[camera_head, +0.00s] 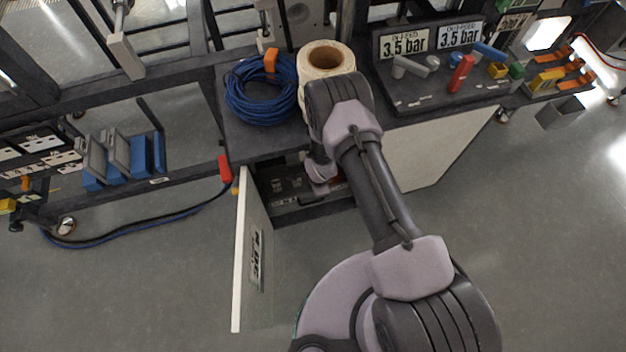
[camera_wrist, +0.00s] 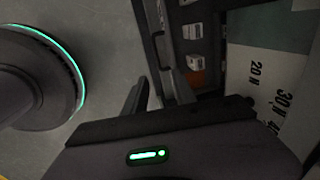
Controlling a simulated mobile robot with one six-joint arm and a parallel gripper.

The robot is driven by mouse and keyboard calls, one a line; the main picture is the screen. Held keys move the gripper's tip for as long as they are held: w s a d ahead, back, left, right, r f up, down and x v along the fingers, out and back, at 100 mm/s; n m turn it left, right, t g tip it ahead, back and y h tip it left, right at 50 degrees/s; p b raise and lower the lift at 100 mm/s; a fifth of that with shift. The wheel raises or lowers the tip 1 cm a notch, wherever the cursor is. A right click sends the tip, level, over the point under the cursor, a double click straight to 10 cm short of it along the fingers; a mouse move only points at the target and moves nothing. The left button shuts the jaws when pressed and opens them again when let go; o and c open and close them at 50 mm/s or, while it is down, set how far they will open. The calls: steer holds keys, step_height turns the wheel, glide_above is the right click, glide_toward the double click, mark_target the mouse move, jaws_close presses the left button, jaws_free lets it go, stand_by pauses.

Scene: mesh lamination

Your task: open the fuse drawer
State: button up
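The fuse drawer (camera_head: 288,201) is a dark tray low in the open cabinet under the bench, with small pale blocks in it. In the head view my wrist hides the fingers and part of the drawer.
The white cabinet door (camera_head: 242,270) stands open at the left of the drawer. A blue hose coil (camera_head: 258,103) and a tape roll (camera_head: 326,60) are on the bench above. A white panel (camera_head: 435,150) closes the right side. The floor in front is clear.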

mark_target(313, 202)
steer(key=f+b, duration=0.3)
steer(key=f, duration=0.2)
steer(key=w+f+b, duration=0.1)
steer(key=f+b, duration=0.2)
steer(key=f, duration=0.3)
steer(key=w+a+f+b, duration=0.1)
steer(key=f+b, duration=0.2)
steer(key=f, duration=0.2)
steer(key=shift+f, duration=0.4)
steer(key=shift+c, duration=0.2)
jaws_close()
